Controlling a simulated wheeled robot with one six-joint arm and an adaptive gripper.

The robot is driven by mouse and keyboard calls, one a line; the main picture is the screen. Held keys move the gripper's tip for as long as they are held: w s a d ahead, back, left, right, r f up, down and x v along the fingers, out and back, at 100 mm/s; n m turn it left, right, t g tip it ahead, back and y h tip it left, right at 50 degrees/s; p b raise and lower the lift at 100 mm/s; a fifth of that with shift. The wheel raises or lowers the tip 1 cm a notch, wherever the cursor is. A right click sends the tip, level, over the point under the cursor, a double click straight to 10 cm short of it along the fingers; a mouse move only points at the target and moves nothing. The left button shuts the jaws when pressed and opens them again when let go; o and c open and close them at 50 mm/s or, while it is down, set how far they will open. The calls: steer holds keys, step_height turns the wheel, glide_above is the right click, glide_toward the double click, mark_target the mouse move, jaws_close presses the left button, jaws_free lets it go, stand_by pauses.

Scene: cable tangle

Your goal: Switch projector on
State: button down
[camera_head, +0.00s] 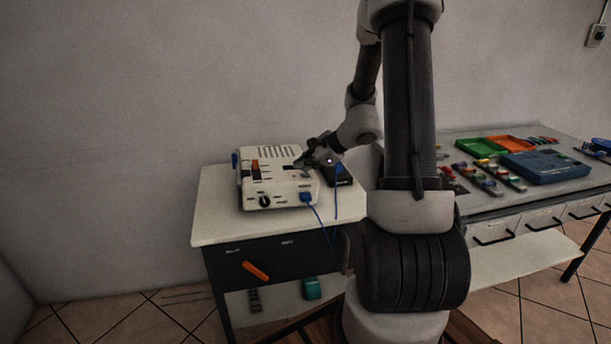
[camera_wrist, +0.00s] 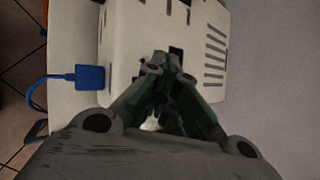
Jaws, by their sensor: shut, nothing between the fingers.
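The projector (camera_head: 266,184), a white box with vent slots, a dark round knob and an orange part on top, stands on the small white-topped table. A blue plug (camera_head: 306,197) with a blue cable is at its front right side. My gripper (camera_head: 299,164) is shut and empty, with its tips at the right part of the projector's top. In the wrist view the shut fingertips (camera_wrist: 168,62) are over the projector's casing (camera_wrist: 130,40), beside a small dark slot. I cannot tell whether they touch it. The blue plug (camera_wrist: 90,77) also shows there. My fingers hide part of the top.
A black box (camera_head: 343,178) with a blue cable stands right of the projector. The small table's top (camera_head: 215,215) is clear at its left front. A workbench (camera_head: 560,192) at the right holds coloured trays, small parts and a blue case (camera_head: 545,167). A wall is behind.

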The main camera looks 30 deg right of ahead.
mark_target(306, 175)
steer(key=shift+f, duration=0.5)
stand_by(0.6)
stand_by(0.3)
steer(key=shift+r, duration=0.8)
steer(key=shift+r, duration=0.1)
steer(key=shift+d+r, duration=0.2)
steer(key=shift+r, duration=2.2)
